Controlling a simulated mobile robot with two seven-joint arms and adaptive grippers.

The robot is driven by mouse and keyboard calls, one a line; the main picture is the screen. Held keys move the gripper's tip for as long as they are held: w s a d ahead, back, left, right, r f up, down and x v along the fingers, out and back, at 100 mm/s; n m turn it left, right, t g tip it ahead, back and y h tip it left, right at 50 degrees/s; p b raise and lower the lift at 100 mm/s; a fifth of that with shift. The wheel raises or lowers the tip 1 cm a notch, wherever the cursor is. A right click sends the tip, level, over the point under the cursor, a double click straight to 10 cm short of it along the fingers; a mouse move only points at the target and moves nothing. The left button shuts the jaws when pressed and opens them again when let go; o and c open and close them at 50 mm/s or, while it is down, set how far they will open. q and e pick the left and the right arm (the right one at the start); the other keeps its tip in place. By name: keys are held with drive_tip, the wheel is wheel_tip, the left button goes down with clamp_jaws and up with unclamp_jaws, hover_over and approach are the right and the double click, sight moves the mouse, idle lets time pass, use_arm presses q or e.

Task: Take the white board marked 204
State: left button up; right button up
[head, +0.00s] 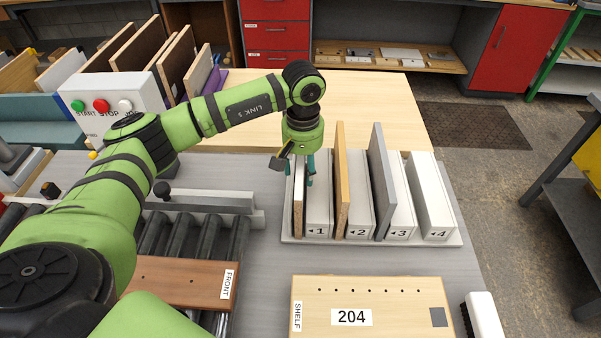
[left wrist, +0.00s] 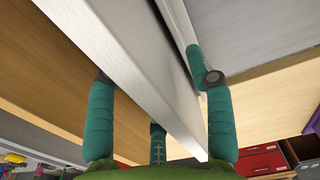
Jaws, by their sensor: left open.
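The number 204 shows on a light wood-coloured board (head: 390,305) lying flat at the front, which also carries a SHELF label. In the rack (head: 375,240), a thin upright board (head: 298,198) stands at the far left, beside the block marked 1; no number on it is visible. My left gripper (head: 299,178) points down over that board's top, open, with its teal fingers on either side. The left wrist view shows a white-edged board (left wrist: 125,70) running between the fingers, with no visible grip. My right gripper is not in view.
A tan board (head: 341,180) and a grey board (head: 380,180) stand upright farther right in the rack. A brown board marked FRONT (head: 185,280) lies on the rollers at left. A white-topped block (head: 482,313) sits at front right. A button box (head: 110,105) stands at left.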

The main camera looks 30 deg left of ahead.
use_arm(q)
drive_tip(key=shift+c, duration=1.2)
clamp_jaws()
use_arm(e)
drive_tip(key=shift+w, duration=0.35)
use_arm(q)
drive_tip(key=shift+r, duration=0.1)
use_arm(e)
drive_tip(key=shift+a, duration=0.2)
